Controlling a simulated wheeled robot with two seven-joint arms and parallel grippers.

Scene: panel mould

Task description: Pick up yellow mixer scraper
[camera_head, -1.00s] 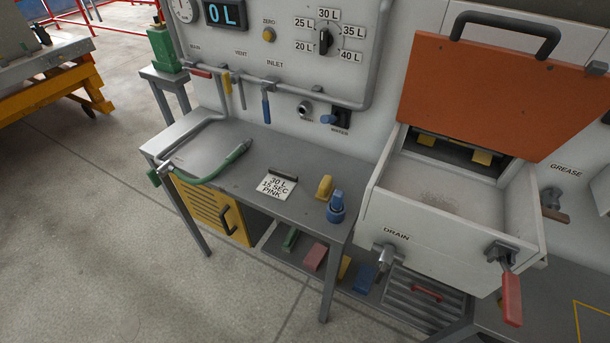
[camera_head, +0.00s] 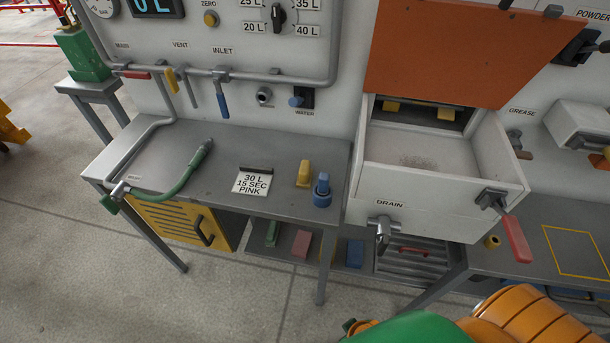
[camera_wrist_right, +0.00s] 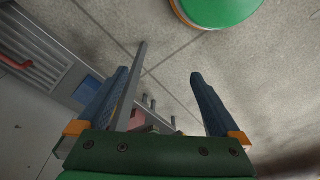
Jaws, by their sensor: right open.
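A yellow tool (camera_head: 304,173), which looks like the scraper, stands on the grey bench (camera_head: 150,157) right of the sign card, beside a blue tool (camera_head: 322,189). Another yellow piece (camera_head: 328,247) lies on the shelf under the bench, partly hidden by the bench leg. My right gripper (camera_wrist_right: 160,78) is open and empty in the right wrist view; the floor, a bench leg and shelf pieces show past its fingers. No yellow piece is clear in that view. In the head view only part of my arm shows at the bottom. My left gripper is out of view.
A white mixer box (camera_head: 470,216) with a raised orange lid (camera_head: 440,50) and a red lever (camera_head: 516,238) stands right of the bench tools. A green hose (camera_head: 170,190) lies on the bench's left part. A yellow slatted door (camera_head: 165,222) hangs below.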

